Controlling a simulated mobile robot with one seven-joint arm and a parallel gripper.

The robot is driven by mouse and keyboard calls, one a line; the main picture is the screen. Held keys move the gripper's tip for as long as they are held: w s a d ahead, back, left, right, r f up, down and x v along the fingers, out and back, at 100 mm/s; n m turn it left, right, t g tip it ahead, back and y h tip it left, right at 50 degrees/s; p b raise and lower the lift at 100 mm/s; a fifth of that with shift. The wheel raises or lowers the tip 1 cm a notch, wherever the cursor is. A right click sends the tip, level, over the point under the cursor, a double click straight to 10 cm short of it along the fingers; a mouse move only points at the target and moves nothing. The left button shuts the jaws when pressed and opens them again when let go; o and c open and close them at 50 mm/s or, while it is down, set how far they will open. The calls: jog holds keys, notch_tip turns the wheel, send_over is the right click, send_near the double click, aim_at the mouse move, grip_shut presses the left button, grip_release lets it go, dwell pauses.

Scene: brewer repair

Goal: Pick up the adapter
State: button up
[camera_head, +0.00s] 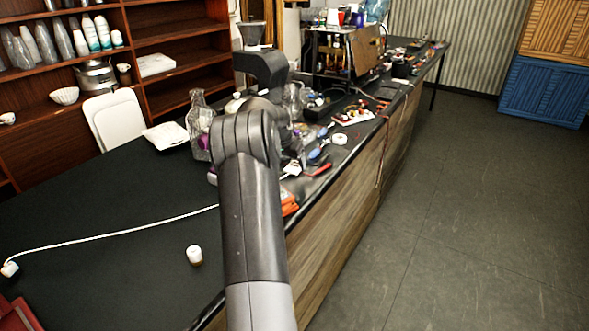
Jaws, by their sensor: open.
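A small white block (194,255) stands alone on the dark counter, left of my arm. A white cord (110,233) runs across the counter from behind my arm to a white plug-like end (10,269) at the far left. Either white piece could be the adapter; I cannot tell which from this view. My arm rises through the middle of the picture and bends away over the counter. My gripper's fingers are hidden behind the arm, and I see nothing held.
The dark counter (90,290) is mostly clear at front left. A glass bottle (197,125), a red-handled tool (318,170) and a white ring (339,138) crowd the counter around and beyond my arm. Wooden shelves (180,40) stand behind. Open floor (470,200) lies right.

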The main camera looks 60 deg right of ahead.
aim_at(293, 168)
jog(key=x, duration=0.3)
jog(key=shift+d, duration=0.15)
jog(key=shift+r, duration=0.1)
jog(key=c, duration=1.1)
jog(key=shift+r, duration=0.1)
